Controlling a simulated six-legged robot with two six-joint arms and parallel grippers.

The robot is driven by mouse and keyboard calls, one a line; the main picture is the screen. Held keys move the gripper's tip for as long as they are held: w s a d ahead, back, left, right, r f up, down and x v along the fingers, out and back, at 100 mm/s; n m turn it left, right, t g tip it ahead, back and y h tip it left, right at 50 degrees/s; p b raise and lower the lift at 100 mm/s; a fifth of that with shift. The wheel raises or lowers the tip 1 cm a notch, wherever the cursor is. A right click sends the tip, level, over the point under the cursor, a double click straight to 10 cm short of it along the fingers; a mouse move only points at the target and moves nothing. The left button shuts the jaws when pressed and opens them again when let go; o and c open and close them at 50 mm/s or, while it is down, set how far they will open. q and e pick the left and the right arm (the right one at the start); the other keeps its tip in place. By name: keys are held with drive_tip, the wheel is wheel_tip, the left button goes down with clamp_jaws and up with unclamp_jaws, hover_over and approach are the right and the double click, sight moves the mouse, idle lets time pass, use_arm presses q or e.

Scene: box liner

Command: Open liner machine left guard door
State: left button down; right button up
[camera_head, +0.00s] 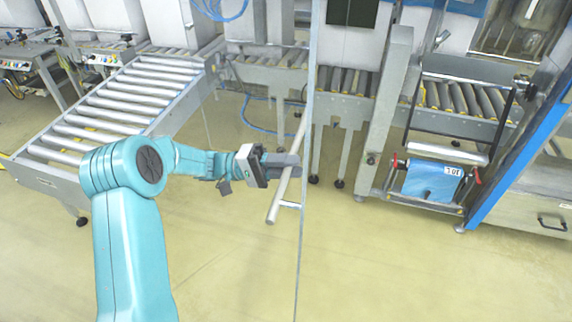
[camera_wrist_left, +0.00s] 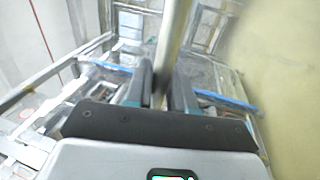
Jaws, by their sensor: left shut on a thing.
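The guard door (camera_head: 308,130) is seen almost edge-on in the head view, as a thin upright panel standing out from the machine over the floor. Its long metal handle bar (camera_head: 273,213) runs slanted along the panel, joined to it by a short bracket. My left gripper (camera_head: 287,162) comes in from the left and is shut on the handle bar, about midway along it. In the left wrist view the bar (camera_wrist_left: 177,35) runs between the two fingers (camera_wrist_left: 160,88). My right gripper is not in view.
A roller conveyor (camera_head: 120,105) stands at the left. At the right are a grey post (camera_head: 385,115), a blue film roll (camera_head: 432,180) and a blue frame edge (camera_head: 520,155). The yellowish floor (camera_head: 390,270) in front is clear.

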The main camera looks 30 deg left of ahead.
use_arm(q)
drive_tip(key=shift+r, duration=0.1)
drive_tip(key=c, duration=1.1)
unclamp_jaws()
drive_tip(key=shift+w+d, duration=0.1)
drive_tip(key=p+v, duration=0.8)
drive_tip(key=v, duration=0.8)
drive_tip(key=shift+f, duration=0.2)
drive_tip(key=shift+r, duration=0.1)
